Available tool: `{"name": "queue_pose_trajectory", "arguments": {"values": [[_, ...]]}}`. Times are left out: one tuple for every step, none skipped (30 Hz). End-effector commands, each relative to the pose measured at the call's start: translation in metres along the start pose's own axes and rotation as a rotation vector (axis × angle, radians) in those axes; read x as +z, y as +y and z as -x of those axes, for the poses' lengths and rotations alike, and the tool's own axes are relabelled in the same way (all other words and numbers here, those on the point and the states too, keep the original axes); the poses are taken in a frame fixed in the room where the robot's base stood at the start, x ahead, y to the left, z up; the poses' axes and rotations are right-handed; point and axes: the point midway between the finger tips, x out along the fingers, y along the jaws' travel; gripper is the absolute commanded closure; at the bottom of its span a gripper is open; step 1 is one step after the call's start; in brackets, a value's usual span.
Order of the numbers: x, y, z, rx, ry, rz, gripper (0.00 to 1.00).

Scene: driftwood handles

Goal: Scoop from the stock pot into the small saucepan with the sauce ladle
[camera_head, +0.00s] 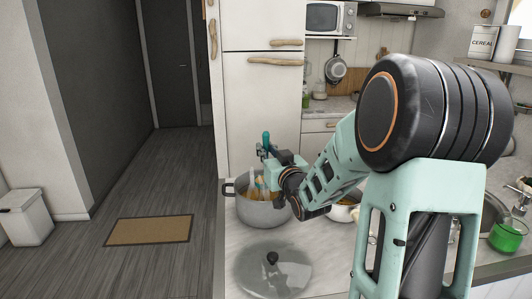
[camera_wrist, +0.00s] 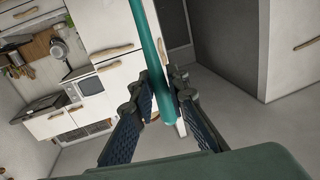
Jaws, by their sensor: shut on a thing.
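The stock pot (camera_head: 262,214) is a grey metal pot with dark handles on the light counter, with yellowish contents and pale upright shapes at its opening. My gripper (camera_head: 267,172) is above the pot. It is shut on the teal handle of the sauce ladle (camera_head: 266,138), which rises upright above the fingers. In the wrist view the teal handle (camera_wrist: 150,50) runs between my dark fingers (camera_wrist: 160,100). The ladle's bowl is not clearly visible. The small saucepan (camera_head: 343,212), pale with a yellowish inside, is right of the pot and partly hidden by my arm.
A glass lid (camera_head: 290,278) with a dark knob lies on the counter in front of the pot. A flask of green liquid (camera_head: 508,235) stands near the sink at the far right. The white fridge (camera_head: 260,100) rises behind the pot. The counter (camera_head: 325,245) is bare right of the lid.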

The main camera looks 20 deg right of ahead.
Motion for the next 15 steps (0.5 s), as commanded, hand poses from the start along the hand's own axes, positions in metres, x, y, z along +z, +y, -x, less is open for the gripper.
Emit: {"name": "queue_pose_trajectory", "arguments": {"values": [[-0.007, 0.000, 0.000, 0.000, 0.002, 0.001, 1.00], [-0.009, 0.000, 0.000, 0.000, 0.002, 0.001, 1.00], [-0.012, 0.000, 0.000, 0.000, 0.002, 0.001, 1.00], [-0.015, 0.000, 0.000, 0.000, 0.003, 0.001, 1.00], [-0.017, 0.000, 0.000, 0.000, 0.003, 0.001, 1.00], [-0.020, 0.000, 0.000, 0.000, 0.003, 0.000, 1.00], [-0.022, 0.000, 0.000, -0.001, 0.003, 0.001, 1.00], [-0.024, 0.000, 0.000, -0.001, 0.003, 0.001, 1.00], [-0.027, 0.000, 0.000, -0.001, 0.003, 0.001, 1.00], [-0.029, 0.000, 0.000, -0.001, 0.003, 0.001, 1.00], [-0.031, 0.000, 0.000, -0.001, 0.003, 0.001, 1.00], [-0.033, -0.001, 0.000, -0.001, 0.003, 0.001, 1.00], [-0.035, -0.001, 0.000, -0.001, 0.003, 0.001, 1.00], [-0.037, -0.001, 0.000, -0.001, 0.003, 0.001, 1.00], [-0.040, -0.001, 0.000, -0.001, 0.003, 0.001, 1.00]]}}
